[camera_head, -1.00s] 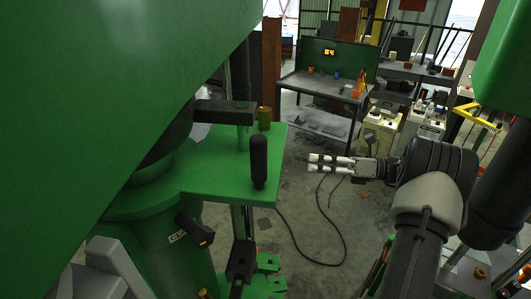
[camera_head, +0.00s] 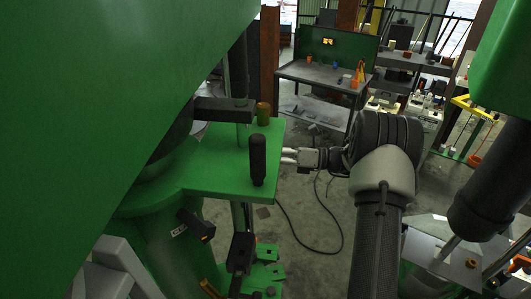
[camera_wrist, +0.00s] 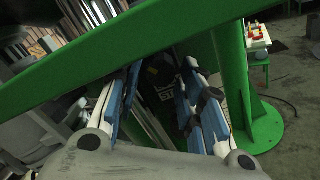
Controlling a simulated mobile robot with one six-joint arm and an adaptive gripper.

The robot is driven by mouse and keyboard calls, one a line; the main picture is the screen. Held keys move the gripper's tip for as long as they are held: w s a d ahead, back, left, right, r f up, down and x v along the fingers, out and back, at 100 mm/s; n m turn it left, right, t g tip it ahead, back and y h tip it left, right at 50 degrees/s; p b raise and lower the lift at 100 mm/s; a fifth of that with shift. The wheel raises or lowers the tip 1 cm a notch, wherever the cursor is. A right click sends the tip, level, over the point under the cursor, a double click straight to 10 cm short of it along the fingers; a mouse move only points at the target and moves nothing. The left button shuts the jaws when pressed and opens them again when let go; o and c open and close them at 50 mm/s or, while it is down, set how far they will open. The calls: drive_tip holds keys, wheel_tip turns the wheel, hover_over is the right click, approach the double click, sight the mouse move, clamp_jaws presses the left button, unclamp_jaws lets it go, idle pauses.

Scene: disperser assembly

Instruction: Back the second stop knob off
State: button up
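In the head view, my gripper (camera_head: 288,156) is beside the right edge of the green platform (camera_head: 215,165), with its tips partly out of sight there. In the wrist view, its blue-padded fingers (camera_wrist: 160,100) stand apart with nothing held between them. A black knob-like part with an orange end (camera_head: 196,226) sits below. I cannot tell which part is the second stop knob.
A green bar (camera_wrist: 130,50) crosses the wrist view close to my fingers. A green post (camera_wrist: 232,75) stands at its right. In the head view, a workbench (camera_head: 325,75) stands at the back, and a cable (camera_head: 310,245) lies on the open floor.

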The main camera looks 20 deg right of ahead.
drive_tip(key=shift+c, duration=0.4)
drive_tip(key=c, duration=0.7)
